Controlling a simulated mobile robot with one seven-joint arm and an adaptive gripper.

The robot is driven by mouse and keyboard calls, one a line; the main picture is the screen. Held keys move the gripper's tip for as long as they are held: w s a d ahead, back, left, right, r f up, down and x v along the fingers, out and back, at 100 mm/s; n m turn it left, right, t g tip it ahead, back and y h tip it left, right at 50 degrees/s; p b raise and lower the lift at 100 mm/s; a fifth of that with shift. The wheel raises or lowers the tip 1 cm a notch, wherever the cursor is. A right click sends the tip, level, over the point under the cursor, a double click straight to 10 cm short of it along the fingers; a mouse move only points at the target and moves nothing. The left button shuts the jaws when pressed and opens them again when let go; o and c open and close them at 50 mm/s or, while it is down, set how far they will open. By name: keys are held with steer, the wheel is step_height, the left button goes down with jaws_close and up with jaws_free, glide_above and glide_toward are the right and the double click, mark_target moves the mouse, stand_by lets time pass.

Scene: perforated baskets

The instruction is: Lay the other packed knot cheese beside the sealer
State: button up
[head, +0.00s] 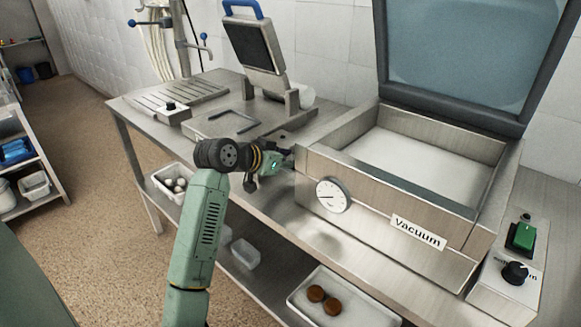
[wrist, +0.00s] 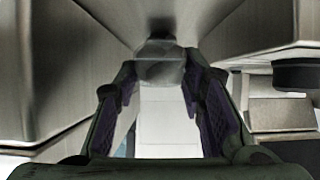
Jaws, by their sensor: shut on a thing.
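My gripper (head: 287,160) is at the left front corner of the steel vacuum machine (head: 375,212), above the worktop. In the wrist view, its two fingers (wrist: 160,78) are shut on a greyish, partly see-through bundle, which looks like the packed knot cheese (wrist: 160,60). In the head view the bundle is hidden or too small to make out. The vacuum machine has its lid up and an empty-looking chamber. A second device with a blue handle (head: 243,10) stands open farther back on the worktop. I cannot tell which of the two is the sealer.
The steel worktop (head: 262,200) has a bare strip in front of the machines. A control box with a green switch (head: 522,237) stands at the right. Below are a bin with white balls (head: 168,170) and a tray (head: 352,318) with two brown rounds.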

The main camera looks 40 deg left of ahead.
mark_target(289, 170)
steer(key=shift+f, duration=1.45)
steer(key=shift+f, duration=0.1)
steer(key=o, duration=1.1)
steer(key=b+v, duration=0.3)
steer(key=v, duration=0.7)
steer(key=shift+s+a, duration=0.1)
steer(key=shift+s, duration=0.25)
steer(key=shift+s+r, duration=0.55)
steer(key=shift+r, duration=0.05)
